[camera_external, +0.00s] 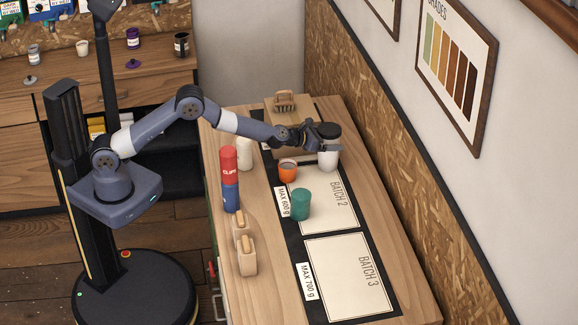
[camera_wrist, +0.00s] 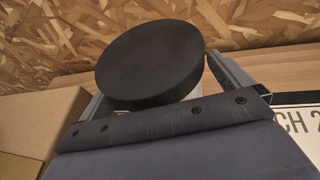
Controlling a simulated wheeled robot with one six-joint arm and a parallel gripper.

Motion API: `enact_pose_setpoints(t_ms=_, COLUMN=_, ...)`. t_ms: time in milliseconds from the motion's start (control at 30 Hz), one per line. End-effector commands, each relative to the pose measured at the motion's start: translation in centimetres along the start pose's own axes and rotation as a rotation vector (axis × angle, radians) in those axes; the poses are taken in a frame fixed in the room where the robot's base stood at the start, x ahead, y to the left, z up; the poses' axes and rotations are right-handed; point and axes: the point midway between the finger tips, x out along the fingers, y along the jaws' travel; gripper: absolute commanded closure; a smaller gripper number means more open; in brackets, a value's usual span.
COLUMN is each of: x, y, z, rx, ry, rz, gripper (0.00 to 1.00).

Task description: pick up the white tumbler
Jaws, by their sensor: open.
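The white tumbler (camera_external: 328,160) stands upright at the far end of the table, by the upper edge of the BATCH 2 area, with a wide black lid on top. In the wrist view its black lid (camera_wrist: 150,65) fills the middle, and only a sliver of the white body shows below it. My gripper (camera_external: 331,148) is open at the tumbler, just below the lid. In the wrist view one finger of my gripper (camera_wrist: 158,90) shows on each side of the tumbler. I cannot tell whether either finger touches it.
An orange cup (camera_external: 288,172) and a teal cup (camera_external: 300,204) stand close by. A red and blue stack of cups (camera_external: 230,180), a cream container (camera_external: 245,154) and wooden holders (camera_external: 246,254) line the left side. A cardboard-coloured box (camera_external: 287,112) stands behind. The BATCH 3 area (camera_external: 350,275) is clear.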

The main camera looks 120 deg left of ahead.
Motion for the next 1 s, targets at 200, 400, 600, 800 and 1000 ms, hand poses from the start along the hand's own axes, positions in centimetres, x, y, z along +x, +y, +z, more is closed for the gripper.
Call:
enact_pose_setpoints(t_ms=200, x=0.24, y=0.02, z=-0.04, rx=0.000, ry=0.000, rz=0.000, gripper=0.01)
enact_pose_setpoints(t_ms=400, x=0.22, y=0.01, z=-0.03, rx=0.000, ry=0.000, rz=0.000, gripper=0.10)
enact_pose_setpoints(t_ms=600, x=0.21, y=0.01, z=-0.03, rx=0.000, ry=0.000, rz=0.000, gripper=0.27)
enact_pose_setpoints(t_ms=800, x=0.21, y=0.00, z=-0.02, rx=0.000, ry=0.000, rz=0.000, gripper=0.43)
enact_pose_setpoints(t_ms=1000, x=0.20, y=0.00, z=-0.02, rx=-0.001, ry=0.000, rz=0.000, gripper=0.59)
